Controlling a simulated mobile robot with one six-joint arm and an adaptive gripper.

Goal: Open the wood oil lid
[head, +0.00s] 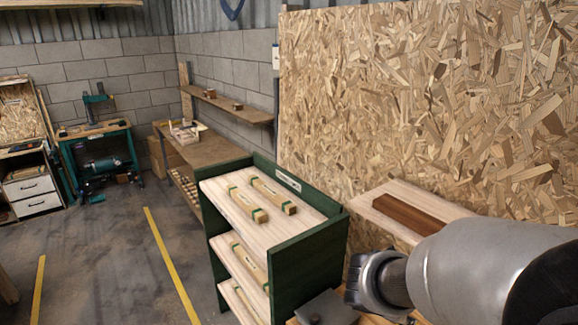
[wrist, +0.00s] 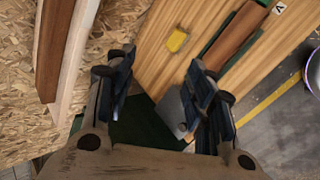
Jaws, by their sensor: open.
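I cannot make out the wood oil or its lid for certain in either view. In the wrist view, my gripper (wrist: 162,60) is open, its two dark fingers apart with nothing between the tips. A flat grey piece (wrist: 171,112) shows beyond and between the fingers, close to the right finger; it may match the grey piece (head: 326,308) at the bottom of the head view. A round rim at the right edge of the wrist view (wrist: 313,70) is cut off, and I cannot tell what it is. In the head view, my arm covers the lower right.
A green shelf unit (head: 310,238) holds pale wood bars (head: 246,204). A dark wood block (head: 408,213) lies on a pale board by the chipboard wall (head: 430,90). The wrist view shows a wooden surface (wrist: 150,60) with a yellow piece (wrist: 177,40). Open floor (head: 100,270) lies left.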

